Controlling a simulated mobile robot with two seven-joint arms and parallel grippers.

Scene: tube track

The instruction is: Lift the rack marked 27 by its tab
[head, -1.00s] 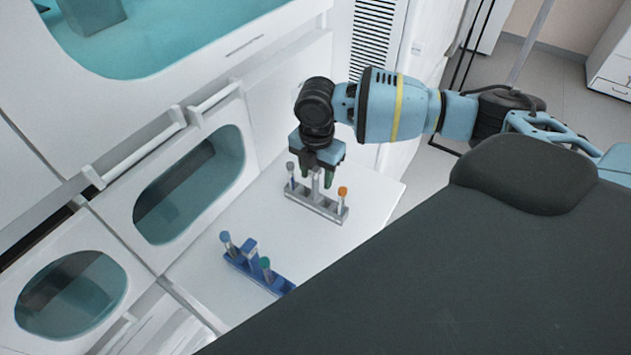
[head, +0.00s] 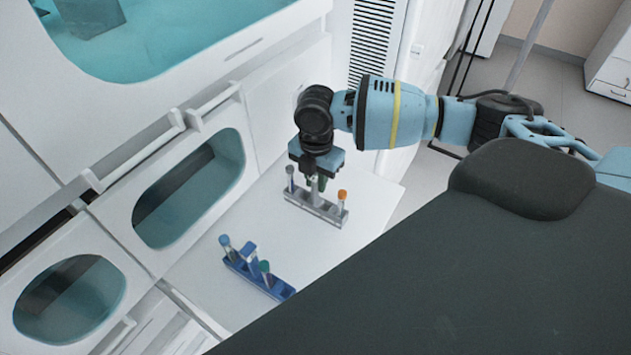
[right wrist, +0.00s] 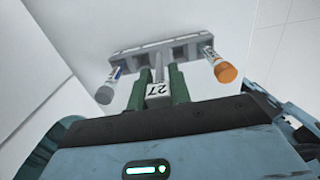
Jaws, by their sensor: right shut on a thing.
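The grey rack (head: 322,211) marked 27 is at the back of the white table in the head view. In the right wrist view the rack (right wrist: 165,55) shows its tab with the label 27 (right wrist: 158,90) upside down. It holds a grey-capped tube (right wrist: 106,94) and an orange-capped tube (right wrist: 225,72), one on each side of the tab. My right gripper (head: 316,183) is above the rack's middle, its green fingers (right wrist: 158,88) shut on the tab from both sides. I cannot tell whether the rack's base touches the table. My left gripper is not in view.
White cabinets with oval windows (head: 190,187) stand along the left. My dark body part covers the lower right.

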